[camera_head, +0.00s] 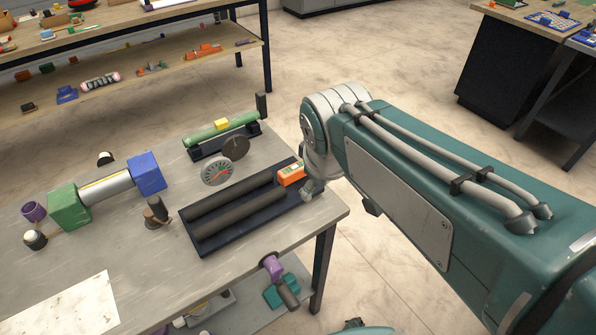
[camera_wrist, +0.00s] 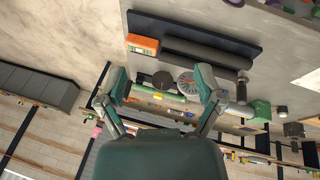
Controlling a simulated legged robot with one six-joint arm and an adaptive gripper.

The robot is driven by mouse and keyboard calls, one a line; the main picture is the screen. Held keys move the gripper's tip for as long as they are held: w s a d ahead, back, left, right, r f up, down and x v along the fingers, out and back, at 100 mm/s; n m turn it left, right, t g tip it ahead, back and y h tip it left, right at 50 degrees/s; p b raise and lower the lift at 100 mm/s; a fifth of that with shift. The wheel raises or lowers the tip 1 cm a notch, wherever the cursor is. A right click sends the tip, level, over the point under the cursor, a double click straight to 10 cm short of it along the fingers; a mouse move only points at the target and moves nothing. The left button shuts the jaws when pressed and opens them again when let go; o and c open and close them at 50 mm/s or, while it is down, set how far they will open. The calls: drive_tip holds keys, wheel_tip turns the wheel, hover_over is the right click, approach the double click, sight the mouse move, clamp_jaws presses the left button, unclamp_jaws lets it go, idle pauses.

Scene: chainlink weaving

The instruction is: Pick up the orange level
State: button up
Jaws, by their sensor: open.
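The orange level (camera_head: 291,175) is a small orange block with a pale, greenish top face. It lies at the right end of a dark tray with two black rollers (camera_head: 235,207), near the table's right edge. My gripper (camera_head: 313,187) is just right of it in the head view, mostly hidden by my arm. In the wrist view my gripper (camera_wrist: 160,82) is open and empty, with its two fingers spread wide. The orange level (camera_wrist: 143,43) shows beyond the fingertips, above the left finger, and apart from both.
A green bar with a yellow block (camera_head: 221,125) lies farther back. A bar with green and blue end blocks (camera_head: 106,190) is at left. The grey table (camera_head: 130,245) has bare room in front.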

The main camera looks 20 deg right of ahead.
drive_tip(key=w+f+n+g+h, duration=0.1)
drive_tip(key=w+f+n+g, duration=0.15)
drive_tip(key=w+n, duration=0.6)
drive_tip(key=n+h, duration=0.2)
drive_tip(key=n, duration=0.5)
approach(292, 168)
drive_tip(key=x, duration=0.5)
drive_tip(key=shift+s+d+f, duration=0.15)
drive_tip(key=shift+s+f, duration=0.2)
drive_tip(key=shift+f, duration=0.1)
drive_tip(key=shift+w+x, duration=0.2)
drive_tip(key=shift+x, duration=1.15)
drive_tip(key=shift+w+x, duration=0.2)
drive_tip(key=shift+x, duration=1.2)
drive_tip(key=shift+r, duration=0.1)
clamp_jaws()
